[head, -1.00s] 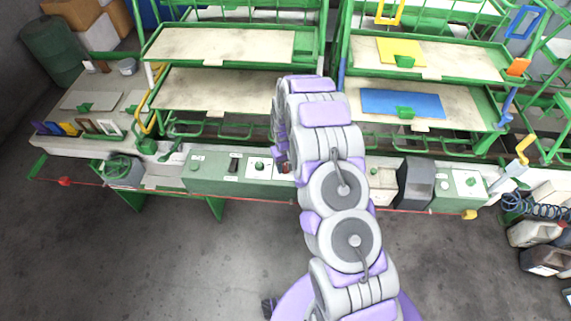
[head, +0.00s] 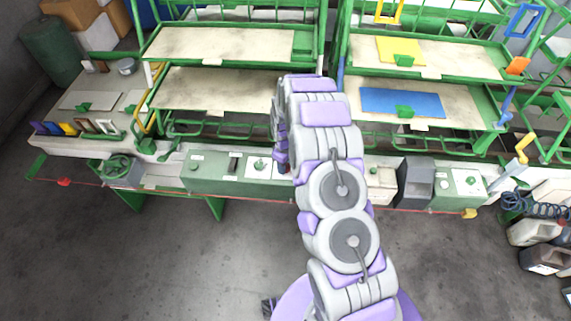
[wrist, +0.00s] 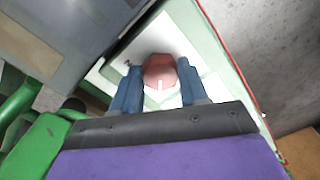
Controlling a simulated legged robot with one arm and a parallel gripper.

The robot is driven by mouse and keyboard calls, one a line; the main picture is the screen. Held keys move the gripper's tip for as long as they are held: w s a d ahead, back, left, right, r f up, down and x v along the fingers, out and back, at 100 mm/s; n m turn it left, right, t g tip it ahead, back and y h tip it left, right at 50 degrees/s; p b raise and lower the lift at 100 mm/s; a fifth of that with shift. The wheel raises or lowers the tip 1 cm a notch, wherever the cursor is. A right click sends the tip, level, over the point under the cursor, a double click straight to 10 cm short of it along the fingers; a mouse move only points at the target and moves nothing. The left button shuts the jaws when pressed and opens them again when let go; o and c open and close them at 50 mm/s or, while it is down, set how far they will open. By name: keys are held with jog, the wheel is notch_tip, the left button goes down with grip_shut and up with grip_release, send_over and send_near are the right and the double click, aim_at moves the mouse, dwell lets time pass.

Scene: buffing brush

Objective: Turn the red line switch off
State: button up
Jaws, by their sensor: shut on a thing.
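The red line switch (wrist: 159,70) is a red rotary knob on a white plate (wrist: 205,62), seen in the wrist view. A pale mark shows on its lower edge. My gripper (wrist: 158,83) has its two blue fingers on either side of the knob and is shut on it. In the head view my own arm hides the red switch, and my gripper (head: 283,160) shows only in part beside the green control panel (head: 206,186).
A dark box (head: 416,181) stands to the right of my arm along the panel row. A red line (head: 410,210) runs along the bench front. Shelves with a blue sheet (head: 385,103) and a yellow sheet (head: 385,48) rise behind.

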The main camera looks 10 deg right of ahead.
jog(key=shift+w+r, duration=0.1)
jog(key=shift+w, duration=0.1)
jog(key=o, duration=1.1)
jog(key=shift+s, duration=0.1)
jog(key=shift+c, duration=0.2)
notch_tip(320, 180, up, 17)
jog(key=p, duration=0.1)
jog(key=shift+p, duration=0.4)
jog(key=shift+r, duration=0.1)
